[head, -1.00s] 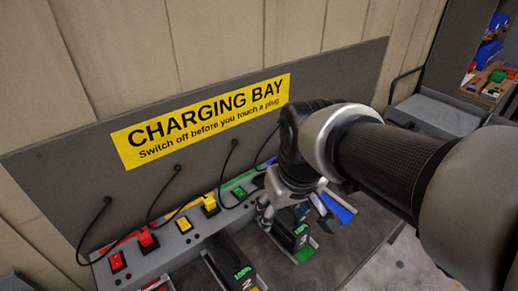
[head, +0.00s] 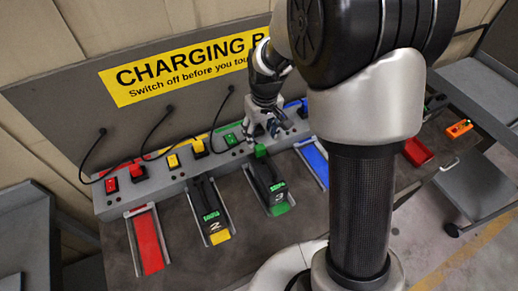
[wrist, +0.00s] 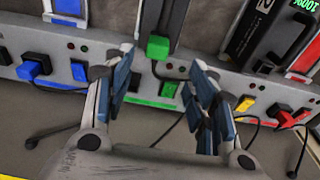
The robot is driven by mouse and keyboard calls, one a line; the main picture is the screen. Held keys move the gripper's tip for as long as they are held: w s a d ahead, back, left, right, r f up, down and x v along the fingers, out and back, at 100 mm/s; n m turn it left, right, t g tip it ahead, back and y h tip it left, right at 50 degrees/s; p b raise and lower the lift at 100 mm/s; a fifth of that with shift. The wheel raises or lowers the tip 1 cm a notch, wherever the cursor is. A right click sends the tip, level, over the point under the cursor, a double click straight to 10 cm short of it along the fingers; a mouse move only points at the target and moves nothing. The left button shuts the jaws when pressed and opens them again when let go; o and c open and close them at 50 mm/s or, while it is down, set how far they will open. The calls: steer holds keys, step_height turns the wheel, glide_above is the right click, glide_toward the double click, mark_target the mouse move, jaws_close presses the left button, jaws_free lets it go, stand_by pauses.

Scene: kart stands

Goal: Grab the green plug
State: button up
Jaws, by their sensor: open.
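The green plug (head: 261,151) is a small green block at the front edge of the grey charging strip (head: 160,180), by the back end of the battery in the green bay (head: 282,208). In the wrist view the green plug (wrist: 158,46) shows between and beyond my fingertips, apart from them. My gripper (head: 275,127) is open and empty above the strip; its two fingers also show in the wrist view (wrist: 160,72). The green switch (wrist: 169,89) lies on the strip between the fingers and also shows in the head view (head: 230,139).
The blue plug (wrist: 30,70) and blue switch (wrist: 79,71) are left of my fingers in the wrist view. The yellow switch (wrist: 245,104) and red plug (wrist: 286,118) are to the right. Black cables rise to the back panel. The red bay (head: 147,242) is empty.

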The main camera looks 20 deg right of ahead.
mark_target(260, 147)
steer(key=f, duration=0.3)
steer(key=w+f+b, duration=0.1)
steer(key=f, duration=0.5)
steer(key=shift+w+d+f+b, duration=0.1)
steer(key=shift+w+f+b, duration=0.1)
steer(key=shift+b, duration=0.2)
steer(key=shift+r, duration=0.1)
steer(key=shift+c, duration=0.6)
steer(key=c, duration=1)
steer(key=shift+c, duration=0.2)
